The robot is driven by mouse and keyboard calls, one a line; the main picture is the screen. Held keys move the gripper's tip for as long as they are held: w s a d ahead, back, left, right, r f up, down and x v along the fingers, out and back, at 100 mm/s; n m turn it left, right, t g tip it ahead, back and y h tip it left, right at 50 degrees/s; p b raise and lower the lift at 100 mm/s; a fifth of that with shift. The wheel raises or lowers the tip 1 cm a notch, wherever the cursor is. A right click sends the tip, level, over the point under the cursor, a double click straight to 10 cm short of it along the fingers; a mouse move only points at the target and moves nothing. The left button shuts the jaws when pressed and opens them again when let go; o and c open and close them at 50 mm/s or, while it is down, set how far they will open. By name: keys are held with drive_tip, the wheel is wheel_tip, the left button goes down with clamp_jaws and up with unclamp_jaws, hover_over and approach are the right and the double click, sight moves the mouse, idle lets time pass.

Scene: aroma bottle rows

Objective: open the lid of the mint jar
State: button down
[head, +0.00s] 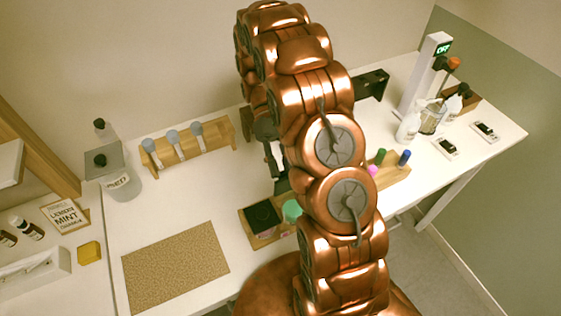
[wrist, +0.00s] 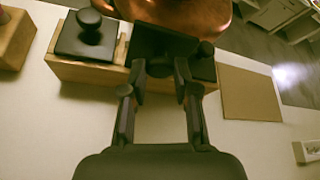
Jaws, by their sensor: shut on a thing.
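In the head view a wooden tray (head: 257,239) holds a jar with a black square lid (head: 262,217). Beside it is a round green jar top (head: 291,211), seemingly the mint jar with its mouth uncovered; my arm partly hides it. My gripper (head: 274,168) is above the tray, with a dark lid (head: 283,185) under its fingertips. In the wrist view my gripper (wrist: 163,68) is shut on this dark square lid (wrist: 160,42), which looks tilted and raised over the tray (wrist: 108,74).
A brown mat (head: 175,268) lies left of the tray. A wooden rack with several vials (head: 190,146) and a glass jar (head: 122,184) stand behind. The white table between is clear.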

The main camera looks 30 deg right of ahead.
drive_tip(key=shift+f, duration=0.25)
drive_tip(key=c, duration=1.2)
unclamp_jaws()
drive_tip(key=o, duration=0.4)
drive_tip(key=shift+r, duration=0.15)
drive_tip(key=shift+c, duration=0.2)
drive_tip(key=shift+s+t+b, duration=0.15)
drive_tip(key=shift+t+b, duration=0.25)
drive_tip(key=shift+b, duration=0.65)
